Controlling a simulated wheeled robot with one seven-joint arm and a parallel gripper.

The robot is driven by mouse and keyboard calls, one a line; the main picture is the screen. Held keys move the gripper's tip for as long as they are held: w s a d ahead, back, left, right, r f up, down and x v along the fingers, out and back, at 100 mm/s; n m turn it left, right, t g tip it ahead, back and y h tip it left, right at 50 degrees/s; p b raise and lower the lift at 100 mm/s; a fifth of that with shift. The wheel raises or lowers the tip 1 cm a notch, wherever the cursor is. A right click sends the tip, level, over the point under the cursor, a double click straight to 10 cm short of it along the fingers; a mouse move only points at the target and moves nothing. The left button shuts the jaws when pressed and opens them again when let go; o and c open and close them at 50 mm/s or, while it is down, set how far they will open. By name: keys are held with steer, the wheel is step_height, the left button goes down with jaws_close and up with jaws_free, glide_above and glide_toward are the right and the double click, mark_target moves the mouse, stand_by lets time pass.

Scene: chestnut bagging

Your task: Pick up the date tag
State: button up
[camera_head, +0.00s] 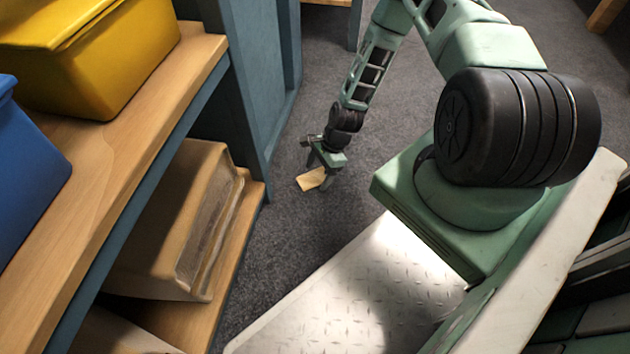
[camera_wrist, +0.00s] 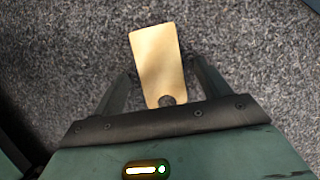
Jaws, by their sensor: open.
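The date tag (camera_head: 311,179) is a small flat tan card lying on the grey carpet. In the wrist view the tag (camera_wrist: 156,58) has a notch or hole at its near end and is slightly tilted. My gripper (camera_head: 322,178) is low, close to the floor, right at the tag. In the wrist view my gripper (camera_wrist: 160,78) is open, with one finger on each side of the tag and a gap to each. I cannot tell how high the fingertips are above the carpet. No writing is visible on the tag.
A wooden shelf unit (camera_head: 150,120) with blue edges stands at left, holding a yellow bin (camera_head: 95,70), a blue bin (camera_head: 25,165) and a tan bin (camera_head: 165,225). Its blue end panel (camera_head: 255,75) is close to my gripper's left. Carpet (camera_head: 320,225) is clear around the tag.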

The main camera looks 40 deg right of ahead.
mark_target(324, 177)
steer(key=c, duration=1)
steer(key=shift+r, duration=0.1)
step_height(324, 177, up, 10)
steer(key=p, duration=0.6)
steer(key=shift+p, duration=0.35)
steer(key=shift+s, duration=0.1)
steer(key=shift+s+d+p, duration=0.35)
steer(key=shift+s+d, duration=0.25)
steer(key=shift+s, duration=0.05)
